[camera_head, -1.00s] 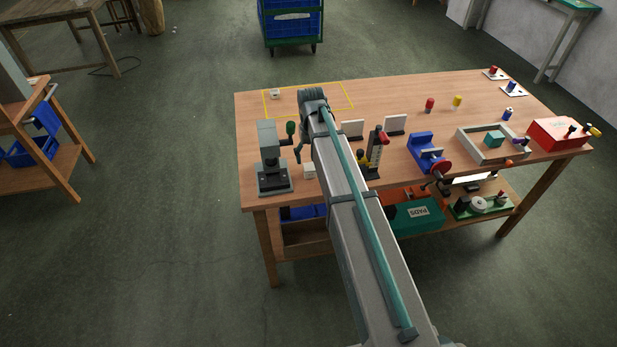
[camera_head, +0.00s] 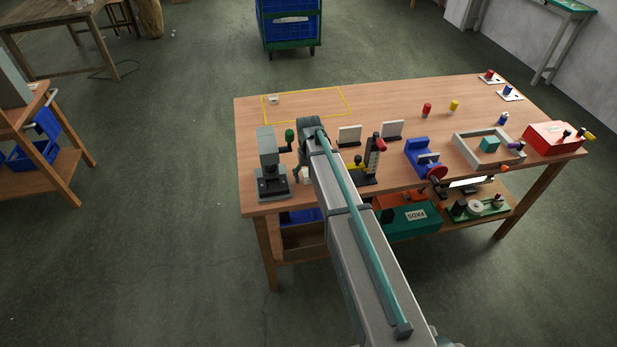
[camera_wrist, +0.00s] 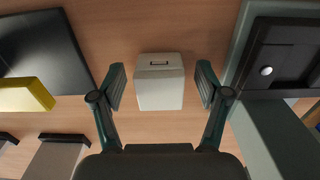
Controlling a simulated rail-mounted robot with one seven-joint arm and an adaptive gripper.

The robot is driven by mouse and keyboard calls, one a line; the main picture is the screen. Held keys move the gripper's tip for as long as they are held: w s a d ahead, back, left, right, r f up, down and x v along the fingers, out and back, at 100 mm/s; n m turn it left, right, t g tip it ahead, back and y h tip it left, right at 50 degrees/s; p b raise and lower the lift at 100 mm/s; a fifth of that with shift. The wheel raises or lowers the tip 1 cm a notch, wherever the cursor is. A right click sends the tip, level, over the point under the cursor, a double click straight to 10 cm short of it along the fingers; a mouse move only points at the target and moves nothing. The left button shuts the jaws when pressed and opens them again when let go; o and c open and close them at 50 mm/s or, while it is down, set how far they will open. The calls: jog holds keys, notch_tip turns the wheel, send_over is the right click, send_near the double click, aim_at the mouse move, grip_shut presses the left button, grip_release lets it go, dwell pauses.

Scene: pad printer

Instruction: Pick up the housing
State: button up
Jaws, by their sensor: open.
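The housing, a small off-white box with a dark slot mark, sits on the wooden table. In the wrist view the housing (camera_wrist: 160,92) lies between the two spread fingers of my gripper (camera_wrist: 160,80), with a gap visible on each side. My gripper is open and empty; the height of its fingertips against the box is hard to tell. In the head view the housing (camera_head: 306,174) is partly hidden by my arm, just right of the grey pad printer (camera_head: 270,165). My gripper (camera_head: 302,168) is mostly hidden there by the arm's end.
The pad printer's frame (camera_wrist: 255,60) stands close on the right in the wrist view. A dark plate (camera_wrist: 45,50) and a yellow part (camera_wrist: 25,94) are at left. A yellow-outlined area (camera_head: 335,92) holds another small white piece (camera_head: 274,100). The blue vise (camera_head: 420,155) stands farther right.

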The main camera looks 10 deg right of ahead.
jog(key=c, duration=1.2)
jog(key=shift+r, duration=0.15)
